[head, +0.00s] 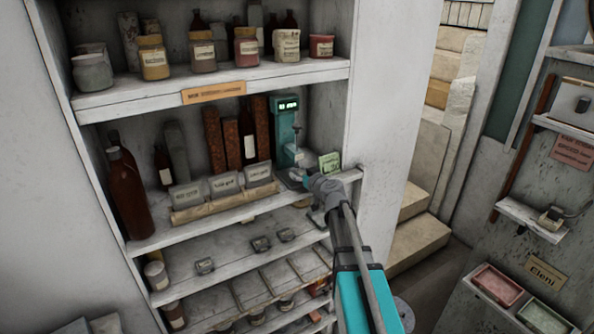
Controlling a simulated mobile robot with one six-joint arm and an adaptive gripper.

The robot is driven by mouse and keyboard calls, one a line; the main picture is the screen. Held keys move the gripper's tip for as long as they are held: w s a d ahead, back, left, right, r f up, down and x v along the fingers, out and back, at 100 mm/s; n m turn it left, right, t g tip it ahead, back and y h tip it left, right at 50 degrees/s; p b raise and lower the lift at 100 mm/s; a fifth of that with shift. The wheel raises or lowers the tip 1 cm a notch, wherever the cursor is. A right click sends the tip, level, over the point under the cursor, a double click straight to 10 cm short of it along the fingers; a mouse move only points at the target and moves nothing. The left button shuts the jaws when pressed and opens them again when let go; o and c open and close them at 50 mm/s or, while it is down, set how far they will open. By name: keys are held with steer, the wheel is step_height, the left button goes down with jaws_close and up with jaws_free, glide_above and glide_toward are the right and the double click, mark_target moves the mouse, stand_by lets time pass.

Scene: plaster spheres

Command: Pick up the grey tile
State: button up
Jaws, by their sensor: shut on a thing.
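My gripper (299,177) reaches into the middle shelf, at the foot of a teal device with a lit green display (285,125). It is shut on a small grey piece that looks like the grey tile (292,181). The fingers and the arm hide much of the piece. I cannot tell whether it touches the device or the shelf. Three grey labelled blocks, left (187,194), middle (224,184) and right (258,174), stand in a row on a pale wooden rack (225,205) left of my gripper.
A green card (330,162) stands just right of the device. Brown bottles (130,195) stand at the shelf's left end, with rust-coloured slabs (232,143) behind. Jars line the upper shelf (230,82). Small dark objects (261,244) sit on the lower shelf. The cabinet's side wall (385,110) is close right.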

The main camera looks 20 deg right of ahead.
steer(key=f+v, duration=0.2)
steer(key=v, duration=1.3)
steer(key=shift+s+f, duration=0.15)
steer(key=shift+f, duration=0.05)
steer(key=shift+f, duration=0.1)
step_height(320, 180, down, 8)
steer(key=b, duration=0.8)
steer(key=shift+d, duration=0.1)
